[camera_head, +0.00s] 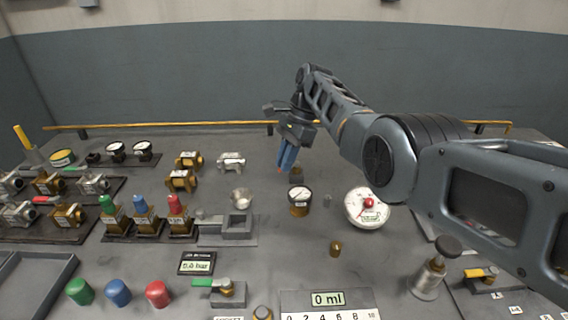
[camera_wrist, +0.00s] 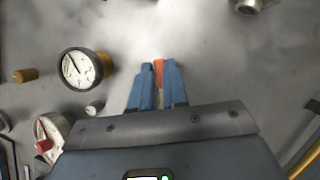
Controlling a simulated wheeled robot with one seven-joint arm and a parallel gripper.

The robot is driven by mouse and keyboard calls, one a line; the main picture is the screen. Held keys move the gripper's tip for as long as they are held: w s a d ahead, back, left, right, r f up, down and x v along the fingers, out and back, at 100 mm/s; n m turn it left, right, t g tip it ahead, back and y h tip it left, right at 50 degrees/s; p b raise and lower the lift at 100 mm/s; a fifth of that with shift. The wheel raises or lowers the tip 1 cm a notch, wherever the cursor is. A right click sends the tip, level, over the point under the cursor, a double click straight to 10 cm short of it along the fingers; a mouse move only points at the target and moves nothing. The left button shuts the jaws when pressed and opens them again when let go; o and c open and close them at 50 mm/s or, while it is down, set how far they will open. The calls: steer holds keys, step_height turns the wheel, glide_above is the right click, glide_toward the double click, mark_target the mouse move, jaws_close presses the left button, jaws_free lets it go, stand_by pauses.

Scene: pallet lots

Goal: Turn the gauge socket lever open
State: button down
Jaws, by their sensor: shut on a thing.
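My gripper (camera_head: 287,158) is over the far middle of the bench, pointing down. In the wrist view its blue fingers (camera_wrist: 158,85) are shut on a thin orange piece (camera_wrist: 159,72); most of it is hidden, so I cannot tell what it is. A valve with a green lever (camera_head: 212,283) stands near the front, below the pressure display (camera_head: 197,262). A yellow lever (camera_head: 480,272) is at the front right. I cannot tell which is the gauge socket lever. A small gauge with a brass body (camera_head: 300,200) stands near my gripper and also shows in the wrist view (camera_wrist: 85,68).
A large white dial with a red centre (camera_head: 367,208) is right of the small gauge. Several valves (camera_head: 67,215) and capped fittings (camera_head: 142,213) fill the left. Green (camera_head: 79,291), blue (camera_head: 118,292) and red (camera_head: 158,294) caps lie in front. A yellow rail (camera_head: 180,124) runs along the back.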

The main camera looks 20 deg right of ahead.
mark_target(298, 162)
steer(key=n+b, duration=0.2)
steer(key=s+n+g+b, duration=0.1)
steer(key=b, duration=0.1)
steer(key=n+b, duration=0.2)
steer(key=shift+s+d+f+n+g+h, duration=0.25)
steer(key=shift+d+f+n+g+h, duration=0.05)
steer(key=shift+d+g+h, duration=0.1)
steer(key=n+b, duration=0.2)
steer(key=b, duration=0.1)
steer(key=d+n+g+h+b, duration=0.1)
steer(key=shift+s+n+b, duration=0.3)
steer(key=shift+s+b, duration=0.05)
steer(key=n+b, duration=0.2)
steer(key=shift+s+d+r+h+b, duration=0.15)
steer(key=shift+d+r+h+b, duration=0.1)
steer(key=shift+h+b, duration=0.15)
steer(key=shift+d+n, duration=0.1)
steer(key=shift+n, duration=0.3)
steer(key=c, duration=1.1)
jaws_free()
steer(key=shift+r+g, duration=0.15)
steer(key=shift+g, duration=0.15)
